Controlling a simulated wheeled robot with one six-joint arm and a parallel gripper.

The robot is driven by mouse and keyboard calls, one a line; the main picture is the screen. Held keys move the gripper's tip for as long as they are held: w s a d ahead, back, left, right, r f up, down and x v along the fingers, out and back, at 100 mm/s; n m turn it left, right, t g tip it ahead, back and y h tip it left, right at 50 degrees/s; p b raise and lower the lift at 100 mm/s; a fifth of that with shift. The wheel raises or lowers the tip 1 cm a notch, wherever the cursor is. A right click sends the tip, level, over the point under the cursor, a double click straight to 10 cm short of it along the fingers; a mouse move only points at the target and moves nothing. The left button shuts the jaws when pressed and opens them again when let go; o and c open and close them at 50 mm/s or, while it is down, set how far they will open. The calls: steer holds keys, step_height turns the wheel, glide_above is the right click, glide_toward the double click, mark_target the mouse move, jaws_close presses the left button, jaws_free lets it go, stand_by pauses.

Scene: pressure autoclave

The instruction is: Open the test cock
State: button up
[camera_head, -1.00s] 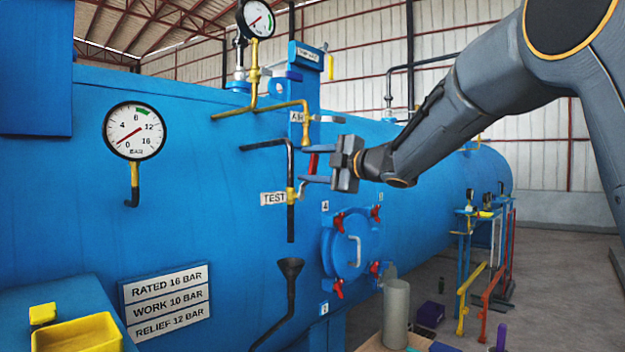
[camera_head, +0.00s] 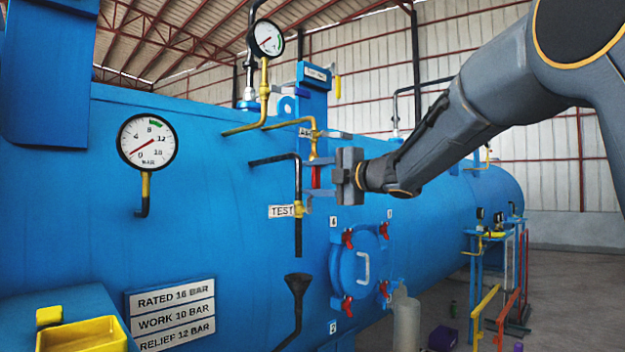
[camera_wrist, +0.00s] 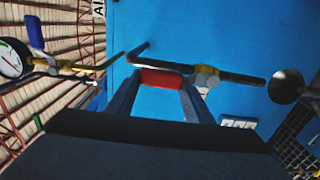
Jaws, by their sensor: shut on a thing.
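The test cock (camera_head: 298,209) is a brass valve on a black bent pipe (camera_head: 298,179), beside the white TEST label (camera_head: 282,211) on the blue vessel. Its red handle grip (camera_head: 316,177) stands out to the upper right of the valve body. My gripper (camera_head: 318,178) is shut on the red grip, one finger above and one below it. In the wrist view the red grip (camera_wrist: 161,79) lies between my fingertips (camera_wrist: 158,84), with the cock (camera_wrist: 206,78) just right of it. How far the handle is turned I cannot tell.
A brass air pipe (camera_head: 290,122) and a tall blue post (camera_head: 312,105) are close above my gripper. A black funnel (camera_head: 297,285) is below the cock. A round door (camera_head: 358,265) with red clamps is at lower right. The large gauge (camera_head: 147,142) is at left.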

steer(key=o, duration=1.2)
steer(key=shift+b+v, duration=0.65)
steer(key=shift+v, duration=3.3)
steer(key=shift+f, duration=0.1)
